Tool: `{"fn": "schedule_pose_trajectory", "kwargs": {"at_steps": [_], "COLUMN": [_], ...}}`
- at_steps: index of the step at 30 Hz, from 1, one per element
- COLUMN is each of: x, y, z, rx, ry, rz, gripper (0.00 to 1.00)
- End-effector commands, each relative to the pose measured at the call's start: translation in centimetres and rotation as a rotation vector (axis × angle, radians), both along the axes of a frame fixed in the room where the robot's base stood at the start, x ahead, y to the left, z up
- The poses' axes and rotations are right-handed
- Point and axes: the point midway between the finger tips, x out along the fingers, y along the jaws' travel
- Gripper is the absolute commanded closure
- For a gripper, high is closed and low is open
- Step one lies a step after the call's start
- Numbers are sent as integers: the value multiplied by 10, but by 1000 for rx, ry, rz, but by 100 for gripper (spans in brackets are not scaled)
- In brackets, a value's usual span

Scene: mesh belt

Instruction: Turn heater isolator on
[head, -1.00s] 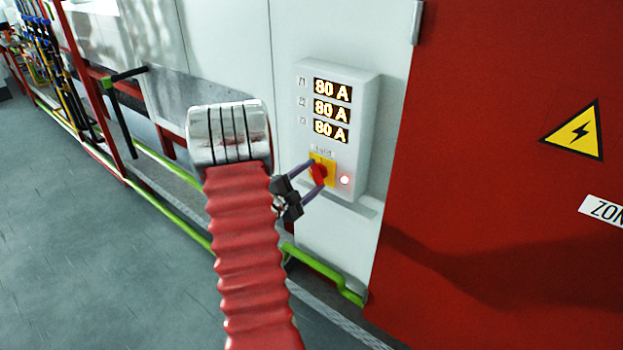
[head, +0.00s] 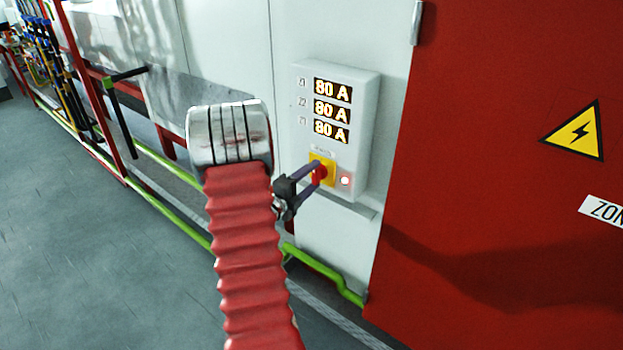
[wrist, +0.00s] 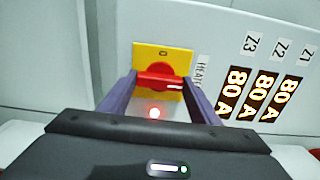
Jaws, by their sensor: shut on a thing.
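The heater isolator is a red rotary knob (head: 320,174) on a yellow plate (wrist: 176,58), low on a grey-white box (head: 358,92). My gripper (wrist: 158,84) is shut on the knob, with a purple finger at each end of it; it also shows in the head view (head: 317,174). In the wrist view the knob's bar lies level. Its white mark is at the right end, towards the HEATER label (wrist: 202,72), a quarter turn from the "0" at the plate's top. A red lamp (wrist: 155,113) glows beside the plate.
Three displays (head: 332,111) on the box read 80 A. A red door (head: 500,250) with a yellow warning triangle (head: 575,130) stands at the right. A green rail (head: 320,267) runs low below the box. Grey floor lies open at the left.

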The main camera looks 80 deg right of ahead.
Motion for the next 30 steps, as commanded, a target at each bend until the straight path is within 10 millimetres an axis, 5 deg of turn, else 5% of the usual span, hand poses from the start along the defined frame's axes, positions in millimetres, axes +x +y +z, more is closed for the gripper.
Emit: {"fn": "schedule_pose_trajectory", "kwargs": {"at_steps": [6,7,14,30], "x": [-2,-2,-1,9], "y": [2,2,1,18], "z": [-5,-5,-3,-2], "rx": [11,11,8,4], "ry": [0,0,0,0], "rz": [-4,-5,-3,2], "gripper": [66,42,26,25]}}
